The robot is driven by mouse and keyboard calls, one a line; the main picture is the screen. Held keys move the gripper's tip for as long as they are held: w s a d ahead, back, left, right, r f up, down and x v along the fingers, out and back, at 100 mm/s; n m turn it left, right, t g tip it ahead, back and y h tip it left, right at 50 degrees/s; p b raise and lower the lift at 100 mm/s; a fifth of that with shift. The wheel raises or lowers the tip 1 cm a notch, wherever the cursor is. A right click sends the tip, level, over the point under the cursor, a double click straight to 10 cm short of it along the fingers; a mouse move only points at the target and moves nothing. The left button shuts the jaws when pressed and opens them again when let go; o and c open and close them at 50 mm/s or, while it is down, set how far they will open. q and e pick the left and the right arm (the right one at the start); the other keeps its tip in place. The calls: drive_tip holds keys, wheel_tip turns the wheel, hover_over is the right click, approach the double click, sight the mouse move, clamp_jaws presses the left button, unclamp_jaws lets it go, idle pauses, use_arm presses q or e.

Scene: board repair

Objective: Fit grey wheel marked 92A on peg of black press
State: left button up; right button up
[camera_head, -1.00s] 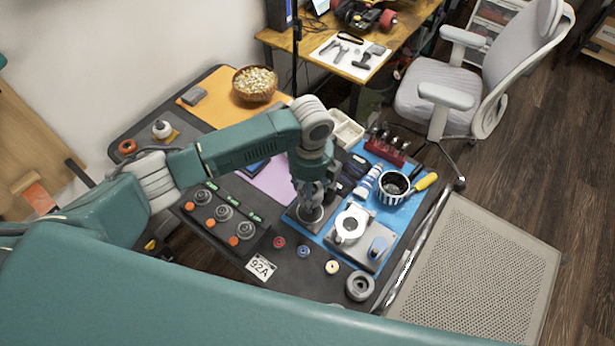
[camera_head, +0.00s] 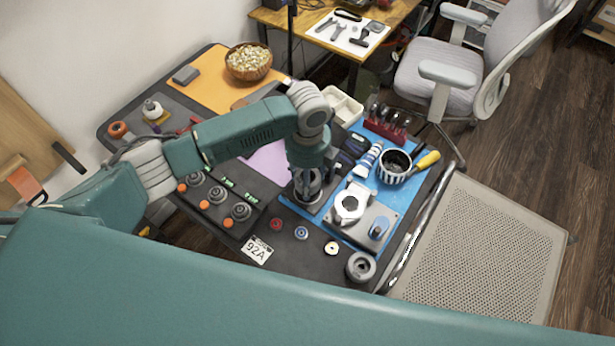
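A white card reading 92A (camera_head: 257,250) lies at the table's front edge. A black unit (camera_head: 226,213) left of the gripper carries several grey wheel-like parts (camera_head: 241,211) with orange knobs. A loose thick grey ring (camera_head: 361,266) lies at the front right. I can read no mark on any wheel, and I cannot tell which part is the black press. My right gripper is out of view.
A grey fixture (camera_head: 372,231) with a pale ring (camera_head: 349,205) stands on the blue mat (camera_head: 392,192), right of the gripper. Small red (camera_head: 276,224), blue (camera_head: 301,232) and cream (camera_head: 331,248) discs lie in front. A striped cup (camera_head: 394,166) stands at the right.

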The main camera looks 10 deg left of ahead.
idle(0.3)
use_arm(q)
drive_tip(key=shift+r+p, duration=0.1)
drive_tip(key=shift+p, duration=0.2)
drive_tip(key=shift+p, duration=0.3)
idle(0.6)
drive_tip(key=shift+f+b, duration=0.8)
drive_tip(key=shift+f, duration=1.05)
drive_tip(key=shift+c, duration=0.2)
idle(0.4)
idle(0.6)
drive_tip(key=shift+f, duration=0.2)
idle(0.6)
drive_tip(key=o, duration=1.3)
drive_tip(key=shift+o, duration=0.2)
drive_tip(key=shift+r, duration=0.1)
